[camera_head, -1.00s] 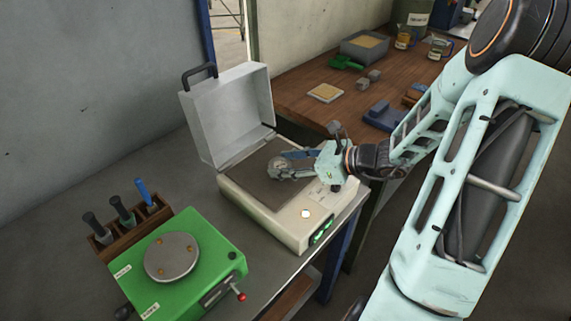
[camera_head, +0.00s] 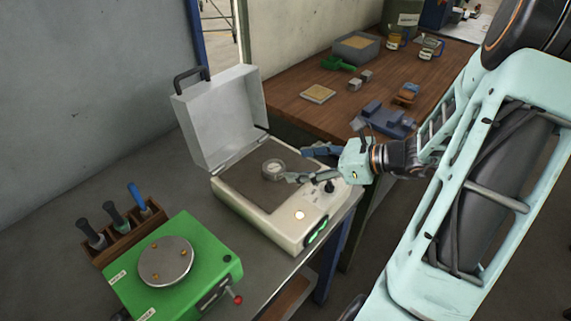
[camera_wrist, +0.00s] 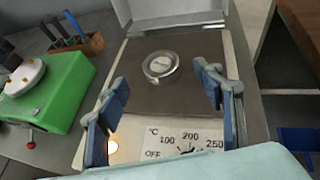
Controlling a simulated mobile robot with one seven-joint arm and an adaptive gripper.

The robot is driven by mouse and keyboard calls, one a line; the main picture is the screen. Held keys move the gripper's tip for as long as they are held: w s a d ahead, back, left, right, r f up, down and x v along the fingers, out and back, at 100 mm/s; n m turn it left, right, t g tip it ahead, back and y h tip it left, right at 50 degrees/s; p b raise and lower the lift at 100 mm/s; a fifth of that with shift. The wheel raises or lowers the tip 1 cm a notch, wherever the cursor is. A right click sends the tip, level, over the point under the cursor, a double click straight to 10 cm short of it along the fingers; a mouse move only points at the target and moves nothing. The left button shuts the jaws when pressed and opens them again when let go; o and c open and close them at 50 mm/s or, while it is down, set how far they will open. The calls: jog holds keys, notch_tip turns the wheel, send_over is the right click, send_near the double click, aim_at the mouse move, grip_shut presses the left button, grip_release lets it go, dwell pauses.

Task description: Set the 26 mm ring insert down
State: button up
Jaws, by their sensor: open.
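The ring insert (camera_head: 273,169) is a small grey metal ring lying on the dark plate (camera_head: 246,186) of the cream heater box, whose lid stands open. In the wrist view the ring insert (camera_wrist: 161,67) lies flat on the plate (camera_wrist: 140,100), with a light disc or bar showing inside it. My gripper (camera_head: 297,165) is open and empty, to the right of the ring and apart from it. In the wrist view my gripper's fingers (camera_wrist: 166,84) are spread wide, on the near side of the ring.
A dial marked in °C (camera_wrist: 187,140) and a lit round button (camera_head: 300,215) are on the heater's front panel. A green unit with a round metal plate (camera_head: 166,261) and a tool rack (camera_head: 128,231) stand left. The wooden bench (camera_head: 300,93) behind holds blocks and trays.

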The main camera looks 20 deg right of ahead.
jog(key=shift+v, duration=2.4)
